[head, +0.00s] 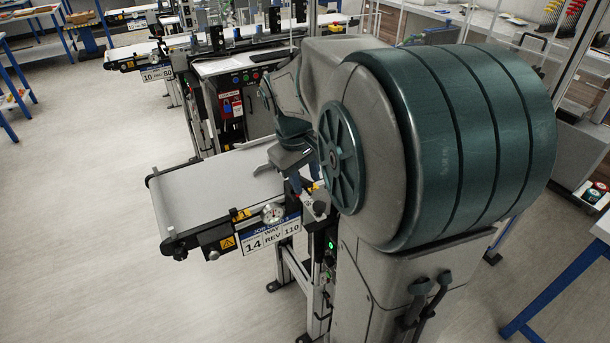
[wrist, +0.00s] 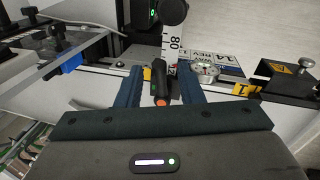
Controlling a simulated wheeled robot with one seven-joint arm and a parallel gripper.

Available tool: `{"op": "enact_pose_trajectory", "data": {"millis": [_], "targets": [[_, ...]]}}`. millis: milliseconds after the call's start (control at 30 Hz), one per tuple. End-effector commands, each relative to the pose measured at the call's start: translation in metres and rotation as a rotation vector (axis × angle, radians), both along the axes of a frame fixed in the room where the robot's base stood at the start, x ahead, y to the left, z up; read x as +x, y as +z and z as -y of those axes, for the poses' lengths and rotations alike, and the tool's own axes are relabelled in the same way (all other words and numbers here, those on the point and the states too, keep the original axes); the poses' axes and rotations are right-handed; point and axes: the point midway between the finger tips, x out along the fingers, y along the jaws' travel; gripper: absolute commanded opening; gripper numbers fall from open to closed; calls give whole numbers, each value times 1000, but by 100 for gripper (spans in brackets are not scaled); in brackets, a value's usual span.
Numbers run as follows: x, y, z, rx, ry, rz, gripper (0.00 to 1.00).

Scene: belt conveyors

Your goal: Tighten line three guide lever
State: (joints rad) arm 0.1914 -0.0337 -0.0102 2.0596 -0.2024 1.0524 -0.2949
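The guide lever (wrist: 159,78) is a black handle with an orange tip, seen in the wrist view beside a white scale strip (wrist: 173,45) marked 80. My gripper (wrist: 162,88) is open, with its two dark blue fingers on either side of the lever. A gap shows between the lever and each finger. A round black knob (wrist: 173,11) is beyond the lever. In the head view my arm hides most of the gripper and I cannot make out the lever. The near conveyor (head: 210,190) carries a job card (head: 268,236) reading 14 and 110.
A dial gauge (wrist: 205,72) sits close to the right finger; it also shows in the head view (head: 273,213). A black end bracket (wrist: 290,82) is farther right. Another conveyor (head: 140,60) and a control cabinet (head: 232,105) stand behind. The floor at left is clear.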

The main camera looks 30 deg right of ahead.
Motion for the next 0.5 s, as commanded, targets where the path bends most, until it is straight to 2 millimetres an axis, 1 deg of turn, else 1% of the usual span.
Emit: {"op": "enact_pose_trajectory", "data": {"millis": [33, 67, 100, 133, 500], "targets": [[0, 0, 0, 0, 0, 0, 21], [0, 0, 0, 0, 0, 0, 12], [0, 0, 0, 0, 0, 0, 1], [0, 0, 0, 0, 0, 1, 0], [1, 1, -2, -1, -34, 2, 0]]}}
